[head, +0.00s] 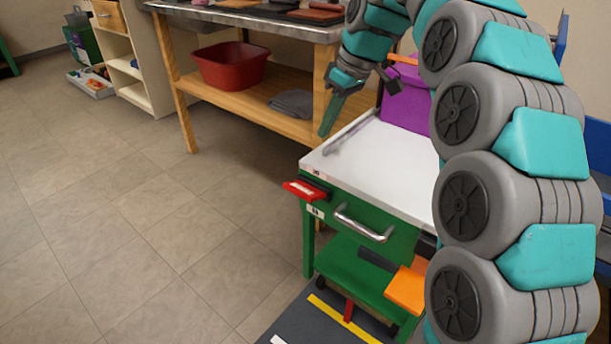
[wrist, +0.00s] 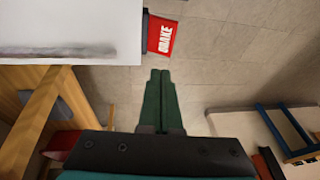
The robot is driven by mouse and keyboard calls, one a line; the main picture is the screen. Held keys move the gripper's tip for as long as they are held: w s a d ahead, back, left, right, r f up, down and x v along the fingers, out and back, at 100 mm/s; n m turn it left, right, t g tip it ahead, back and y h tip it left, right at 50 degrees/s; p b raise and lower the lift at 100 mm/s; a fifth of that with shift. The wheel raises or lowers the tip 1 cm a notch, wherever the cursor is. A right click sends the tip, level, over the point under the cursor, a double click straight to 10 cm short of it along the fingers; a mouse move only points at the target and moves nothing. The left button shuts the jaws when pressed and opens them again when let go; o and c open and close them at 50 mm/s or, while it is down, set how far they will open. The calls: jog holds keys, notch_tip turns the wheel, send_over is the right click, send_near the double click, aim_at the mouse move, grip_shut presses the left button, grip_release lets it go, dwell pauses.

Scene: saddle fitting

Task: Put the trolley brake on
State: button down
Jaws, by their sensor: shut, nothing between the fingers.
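The green trolley (head: 380,190) with a white top stands at the right in the head view. Its red brake lever (head: 306,190) sticks out from the left corner just under the top. My gripper (head: 326,134) is over the far left edge of the trolley top, pointing down. Its green fingers (wrist: 160,72) are together and hold nothing. It is apart from the lever, which lies beyond the fingertips in the wrist view.
A wooden workbench (head: 255,97) with a red basin (head: 231,65) and a grey cloth (head: 292,103) stands behind the trolley. A purple box (head: 406,105) is on the trolley's far side. An orange block (head: 408,289) is below the trolley top. The tiled floor at left is clear.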

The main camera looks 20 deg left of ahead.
jog(key=shift+f, duration=0.1)
send_near(300, 194)
jog(key=w+f, duration=0.1)
jog(key=a+f, duration=0.1)
jog(key=f, duration=0.1)
jog(key=w+a+f, duration=0.1)
jog(key=shift+w+a+f+p, duration=0.2)
jog(key=shift+w+f+p, duration=0.1)
jog(key=shift+s+a+f, duration=0.1)
jog(key=shift+s+f, duration=0.15)
jog(key=shift+f, duration=0.5)
jog(key=shift+s+a+f+t+b, duration=0.1)
jog(key=shift+s+f+t+b, duration=0.15)
jog(key=shift+t+b, duration=0.15)
jog(key=shift+s+a+f+t+h+b, duration=0.15)
jog(key=shift+s+f+t+h+b, duration=0.35)
jog(key=shift+t+b, duration=0.35)
jog(key=shift+s+a+f+n+t+h+b, duration=0.15)
jog(key=shift+s+f+n+t+h+b, duration=0.3)
jog(key=shift+f+t+b, duration=0.5)
jog(key=t+b, duration=0.1)
jog(key=f+t+h+b, duration=0.1)
jog(key=s+f+t+b, duration=0.1)
jog(key=shift+a+f+n+t, duration=0.1)
jog(key=shift+a+n+t, duration=0.2)
jog(key=shift+t, duration=0.1)
